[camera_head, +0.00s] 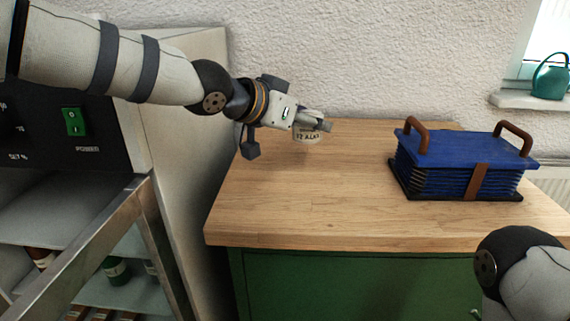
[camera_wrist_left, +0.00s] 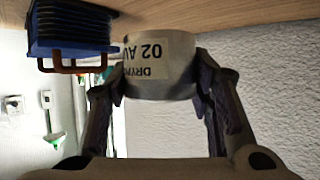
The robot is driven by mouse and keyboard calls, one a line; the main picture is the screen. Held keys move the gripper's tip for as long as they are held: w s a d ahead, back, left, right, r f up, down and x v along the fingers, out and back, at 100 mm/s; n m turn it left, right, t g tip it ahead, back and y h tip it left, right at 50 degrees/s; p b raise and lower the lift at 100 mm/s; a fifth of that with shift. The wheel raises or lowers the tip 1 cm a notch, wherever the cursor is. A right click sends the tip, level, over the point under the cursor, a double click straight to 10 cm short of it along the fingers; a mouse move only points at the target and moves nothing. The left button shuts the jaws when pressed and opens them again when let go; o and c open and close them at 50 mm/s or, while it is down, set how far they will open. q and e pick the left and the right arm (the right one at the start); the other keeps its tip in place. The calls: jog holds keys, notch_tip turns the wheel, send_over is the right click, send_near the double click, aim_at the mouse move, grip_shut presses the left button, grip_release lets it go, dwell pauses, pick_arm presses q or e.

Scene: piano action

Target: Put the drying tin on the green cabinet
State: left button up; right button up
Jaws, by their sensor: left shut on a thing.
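The drying tin (camera_head: 307,137) is a small pale, round tin with a printed label, above the left back part of the wooden top (camera_head: 300,215) of the green cabinet (camera_head: 340,285). My left gripper (camera_head: 313,124) is shut on the tin, its fingers hiding the upper part in the head view. The left wrist view, upside down, shows the tin (camera_wrist_left: 162,68) between both fingers, its label partly readable, close to the wood (camera_wrist_left: 220,14). I cannot tell whether its base touches the top. My right gripper is out of view; only part of the right arm shows at lower right.
A blue ribbed box (camera_head: 455,168) with brown handles and a strap stands on the right of the top. A dark control panel (camera_head: 50,130) and open metal-framed shelves (camera_head: 85,230) stand at the left. The front middle of the top is clear.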

aim_at(299, 179)
pick_arm(q)
jog(key=shift+w+a+f, duration=0.25)
jog(key=shift+w+a, duration=0.2)
jog(key=shift+a, duration=0.1)
notch_tip(299, 179, down, 9)
jog(key=shift+f, duration=0.1)
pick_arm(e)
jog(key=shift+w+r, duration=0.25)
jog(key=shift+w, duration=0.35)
pick_arm(q)
jog(key=shift+s, duration=0.1)
jog(key=shift+f, duration=0.1)
jog(key=o, duration=1.2)
